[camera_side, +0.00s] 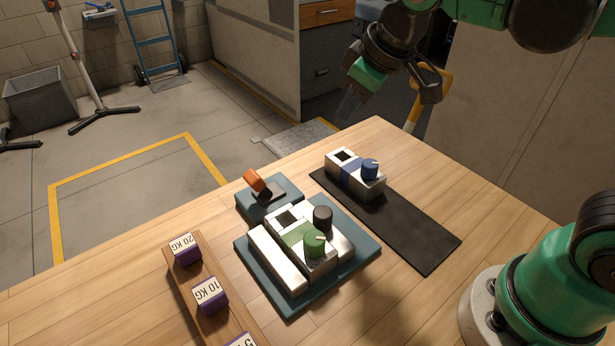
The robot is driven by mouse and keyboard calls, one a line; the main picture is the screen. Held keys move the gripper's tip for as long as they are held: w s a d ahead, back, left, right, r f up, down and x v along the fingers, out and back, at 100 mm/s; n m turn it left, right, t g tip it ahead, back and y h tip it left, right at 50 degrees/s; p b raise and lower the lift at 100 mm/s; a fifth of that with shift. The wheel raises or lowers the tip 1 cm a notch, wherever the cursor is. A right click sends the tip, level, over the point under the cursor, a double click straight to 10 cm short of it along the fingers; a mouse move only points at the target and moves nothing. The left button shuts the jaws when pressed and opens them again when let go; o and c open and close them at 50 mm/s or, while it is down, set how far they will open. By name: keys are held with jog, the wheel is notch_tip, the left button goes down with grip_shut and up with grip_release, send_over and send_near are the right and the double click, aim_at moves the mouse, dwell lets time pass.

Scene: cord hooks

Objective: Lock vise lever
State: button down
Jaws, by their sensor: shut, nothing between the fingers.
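The vise (330,275) sits on the wooden table on a teal base, with bright metal jaws. Between its jaws is a metal block with a green band (295,237), a square dark opening and a green knob (314,243). A black round knob (322,217) stands behind it. An orange-ended lever (254,180) tilts up from the teal block at the vise's far left. My gripper (354,95) is at the upper right, above and beyond the table's far edge. It is shut and empty, well apart from the lever and the vise; its fingertips are hard to make out.
A similar block with a blue band and blue knob (370,168) stands at the far end of a black mat (410,232), right of the vise. A wooden rack (191,277) with purple weights is at the front left. Bare table lies between rack and vise.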

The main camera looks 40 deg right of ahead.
aim_at(259, 185)
jog(key=w+a+r+n+g, duration=0.1)
jog(key=w+a+n+g, duration=0.2)
jog(key=w+a+n, duration=0.5)
jog(key=a+f+n+g+h, duration=0.1)
jog(key=a+f+n, duration=0.1)
jog(key=a, duration=0.3)
jog(key=a+f+n+g, duration=0.1)
jog(key=a+f+n, duration=0.1)
jog(key=a, duration=0.4)
jog(key=shift+a+f+n+h, duration=0.15)
jog(key=shift+f+n+h, duration=0.2)
jog(key=shift+n, duration=0.45)
jog(key=shift+w+r, duration=0.1)
jog(key=shift+w, duration=0.05)
jog(key=f, duration=0.6)
jog(key=d+f, duration=0.1)
jog(key=f, duration=0.2)
jog(key=d, duration=0.2)
jog(key=shift+d+r, duration=0.15)
jog(key=shift+d, duration=0.25)
jog(key=shift+d+r, duration=0.3)
jog(key=shift+d, duration=0.2)
